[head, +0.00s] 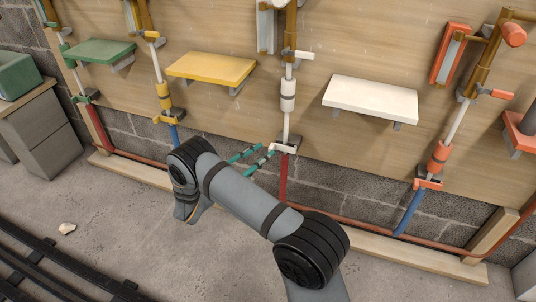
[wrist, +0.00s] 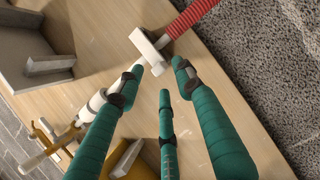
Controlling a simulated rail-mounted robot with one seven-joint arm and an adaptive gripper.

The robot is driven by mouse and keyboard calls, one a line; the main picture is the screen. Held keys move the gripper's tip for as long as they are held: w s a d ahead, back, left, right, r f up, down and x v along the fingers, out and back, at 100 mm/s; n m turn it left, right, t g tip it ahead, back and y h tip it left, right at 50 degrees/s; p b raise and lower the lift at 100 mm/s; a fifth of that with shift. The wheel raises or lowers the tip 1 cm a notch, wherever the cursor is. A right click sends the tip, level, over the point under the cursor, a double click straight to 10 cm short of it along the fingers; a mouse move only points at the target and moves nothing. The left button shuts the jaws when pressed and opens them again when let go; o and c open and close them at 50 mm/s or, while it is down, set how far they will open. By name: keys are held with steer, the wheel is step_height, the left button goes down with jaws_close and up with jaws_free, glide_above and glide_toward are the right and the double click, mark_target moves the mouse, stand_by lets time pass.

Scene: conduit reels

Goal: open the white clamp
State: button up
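The white clamp (head: 285,148) sits low on the board, at the foot of the white conduit (head: 286,127), where a red hose (head: 283,178) starts below it. In the wrist view the white clamp (wrist: 149,51) is a pale block just beyond my fingertips, beside the red ribbed hose (wrist: 188,18). My gripper (head: 257,149) has teal fingers and is just left of the clamp. In the wrist view my gripper (wrist: 160,68) is open, with the clamp's near end close to the left fingertip. I cannot tell whether they touch.
A white shelf (head: 370,99) is to the right and a yellow shelf (head: 212,68) to the left. A yellow clamp (head: 168,118) and an orange clamp (head: 428,183) sit on neighbouring conduits. A wooden beam (head: 390,246) runs along the floor.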

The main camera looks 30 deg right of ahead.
mark_target(269, 150)
steer(key=shift+b+x, duration=0.35)
steer(key=shift+x, duration=1.3)
steer(key=shift+c, duration=0.6)
steer(key=c, duration=0.7)
steer(key=shift+s+f, duration=0.1)
jaws_close()
